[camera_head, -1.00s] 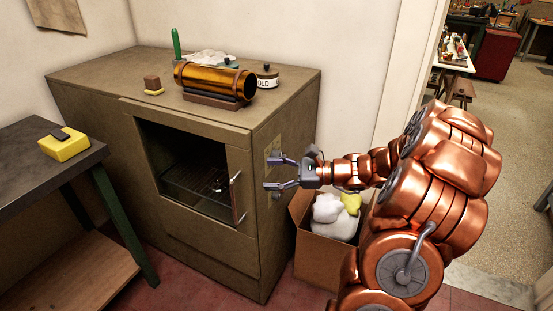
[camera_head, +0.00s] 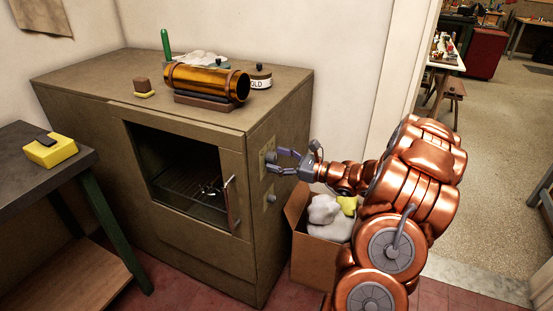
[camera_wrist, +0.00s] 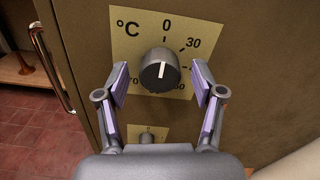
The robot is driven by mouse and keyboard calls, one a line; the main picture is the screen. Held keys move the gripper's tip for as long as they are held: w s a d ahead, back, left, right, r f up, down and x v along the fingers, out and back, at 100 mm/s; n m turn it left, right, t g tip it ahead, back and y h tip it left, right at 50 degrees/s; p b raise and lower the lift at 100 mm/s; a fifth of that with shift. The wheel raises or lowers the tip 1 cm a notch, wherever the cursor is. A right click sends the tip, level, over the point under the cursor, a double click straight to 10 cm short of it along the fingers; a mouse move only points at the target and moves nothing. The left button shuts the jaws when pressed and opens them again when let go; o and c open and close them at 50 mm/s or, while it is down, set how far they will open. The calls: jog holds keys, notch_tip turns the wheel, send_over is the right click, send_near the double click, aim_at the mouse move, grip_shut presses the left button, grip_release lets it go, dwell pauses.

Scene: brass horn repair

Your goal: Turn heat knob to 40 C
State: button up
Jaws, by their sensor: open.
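The heat knob (camera_wrist: 160,70) is a dark round knob on a yellowish dial plate (camera_wrist: 128,50) marked °C on the oven's side. Its white pointer line points up, at about the 0. The 30 mark is at upper right; the number below it is mostly hidden by the right finger. My gripper (camera_wrist: 162,82) is open, with one finger to each side of the knob; I cannot tell whether either touches it. In the head view my gripper (camera_head: 275,160) is at the oven's right side, by the upper plate.
The oven (camera_head: 190,235) has a windowed door with a handle (camera_head: 228,200) near the side panel. A second, lower knob (camera_wrist: 147,138) sits below the dial. A cardboard box (camera_head: 312,262) of cloths stands beside the oven. A brass tube (camera_head: 205,80) lies on top.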

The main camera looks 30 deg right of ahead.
jog(key=shift+w+a, duration=0.2)
jog(key=shift+w, duration=0.15)
jog(key=c, duration=1.1)
jog(key=shift+r, duration=0.1)
